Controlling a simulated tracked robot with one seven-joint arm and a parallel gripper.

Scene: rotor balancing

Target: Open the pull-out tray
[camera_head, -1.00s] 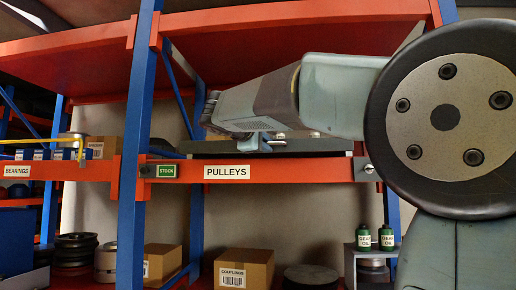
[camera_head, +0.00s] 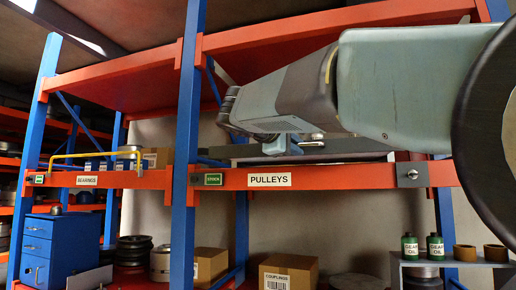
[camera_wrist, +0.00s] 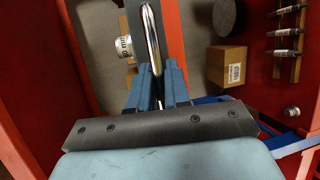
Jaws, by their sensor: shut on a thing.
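The dark grey pull-out tray (camera_head: 340,148) lies at the level of the orange beam labelled PULLEYS (camera_head: 270,180). My gripper (camera_head: 278,146) is at its front, seen small and partly hidden by its own wrist in the head view. In the wrist view my gripper's two blue-grey fingers (camera_wrist: 159,90) are closed around a shiny metal bar handle (camera_wrist: 150,35). I cannot tell how far out the tray stands.
A blue upright post (camera_head: 187,130) stands left of the tray. A metal knob (camera_head: 412,174) sits on the beam at right. Below are a COUPLINGS box (camera_head: 288,272) and GEAR OIL bottles (camera_head: 410,247). A blue drawer cabinet (camera_head: 58,250) stands at lower left.

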